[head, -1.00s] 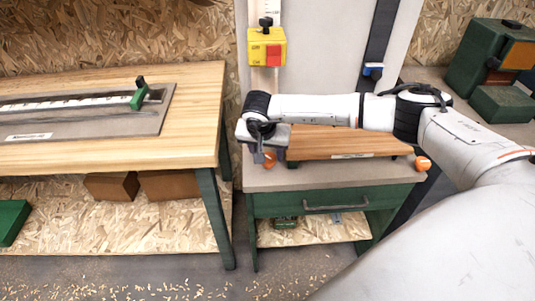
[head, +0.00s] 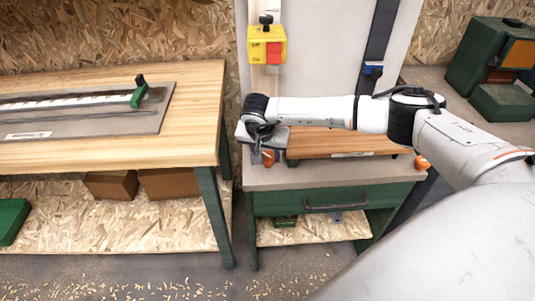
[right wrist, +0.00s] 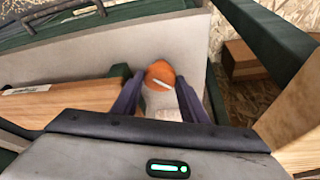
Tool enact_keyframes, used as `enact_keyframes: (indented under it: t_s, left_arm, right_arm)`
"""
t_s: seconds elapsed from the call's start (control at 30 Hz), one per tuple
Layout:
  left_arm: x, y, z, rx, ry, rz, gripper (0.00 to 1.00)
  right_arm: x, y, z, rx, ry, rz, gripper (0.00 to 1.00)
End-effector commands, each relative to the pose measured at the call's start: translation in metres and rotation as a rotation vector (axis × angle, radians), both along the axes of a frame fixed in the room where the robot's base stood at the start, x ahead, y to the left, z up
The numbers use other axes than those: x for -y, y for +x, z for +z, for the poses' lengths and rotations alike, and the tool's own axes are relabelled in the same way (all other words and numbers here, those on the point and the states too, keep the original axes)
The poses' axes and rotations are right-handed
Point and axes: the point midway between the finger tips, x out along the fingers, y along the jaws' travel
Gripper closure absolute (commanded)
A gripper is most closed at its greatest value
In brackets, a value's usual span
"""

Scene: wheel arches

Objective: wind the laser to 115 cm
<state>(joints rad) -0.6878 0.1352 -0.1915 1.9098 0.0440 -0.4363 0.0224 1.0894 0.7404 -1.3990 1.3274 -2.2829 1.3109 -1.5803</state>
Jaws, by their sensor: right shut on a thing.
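My right gripper (head: 262,156) is at the left front of the small green bench. It is shut on an orange knob (head: 269,158), which is partly hidden by the gripper in the head view. In the right wrist view the knob (right wrist: 160,76), with a white line on it, sits between the two dark fingers. A yellow box (head: 266,45) with a red patch and a black top knob sits on a pale upright strip behind the bench. I cannot read any height on the strip. My left gripper is out of view.
A wooden board (head: 345,143) lies on the bench top, with a second orange knob (head: 422,163) at its right. A wooden table (head: 190,120) with a ruler and green clamp stands at the left. Green boxes (head: 485,60) stand at the back right.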

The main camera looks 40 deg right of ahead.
Motion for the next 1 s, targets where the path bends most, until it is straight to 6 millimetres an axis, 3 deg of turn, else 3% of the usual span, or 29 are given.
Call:
enact_keyframes:
  t_s: [0.27, 1.0]
  left_arm:
    - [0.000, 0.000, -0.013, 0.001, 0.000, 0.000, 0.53]
    - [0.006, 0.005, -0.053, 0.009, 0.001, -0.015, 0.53]
  right_arm:
    - [-0.002, 0.002, -0.002, 0.000, 0.000, -0.179, 0.83]
    - [-0.003, 0.008, -0.003, 0.001, -0.001, -0.881, 0.83]
